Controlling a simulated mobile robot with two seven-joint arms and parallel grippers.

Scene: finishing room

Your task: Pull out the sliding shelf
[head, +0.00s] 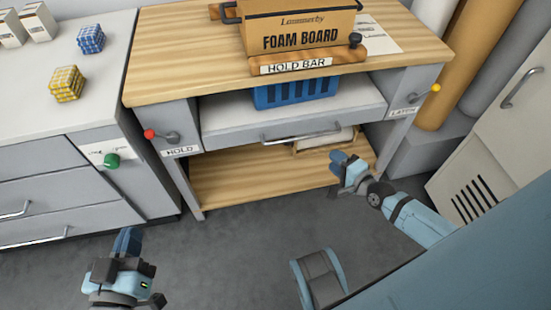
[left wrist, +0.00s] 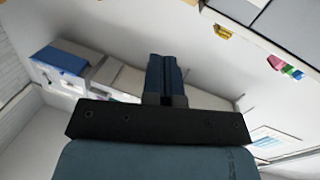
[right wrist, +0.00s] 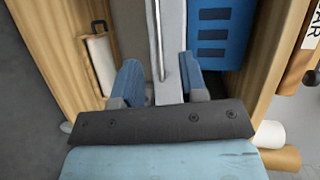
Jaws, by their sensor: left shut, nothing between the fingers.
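The sliding shelf (head: 225,131) is a pale grey tray under the wooden workbench top, with a silver bar handle (head: 300,133) along its front. A blue slotted basket (head: 296,92) stands on it. My right gripper (head: 345,165) is open and empty, low in front of the handle's right end. In the right wrist view the handle (right wrist: 157,35) and shelf front (right wrist: 173,20) appear between its spread fingers (right wrist: 160,85); contact cannot be told. My left gripper (head: 128,243) is shut and empty above the floor at lower left, away from the bench; its closed fingers (left wrist: 165,78) show in the left wrist view.
A red-knobbed lever (head: 152,134) labelled HOLD is left of the shelf; a yellow-knobbed lever (head: 434,89) labelled LATCH is right. A foam board box (head: 300,28) stands behind the hold bar (head: 320,60). A white drawer cabinet (head: 50,185) stands left. Floor ahead is clear.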

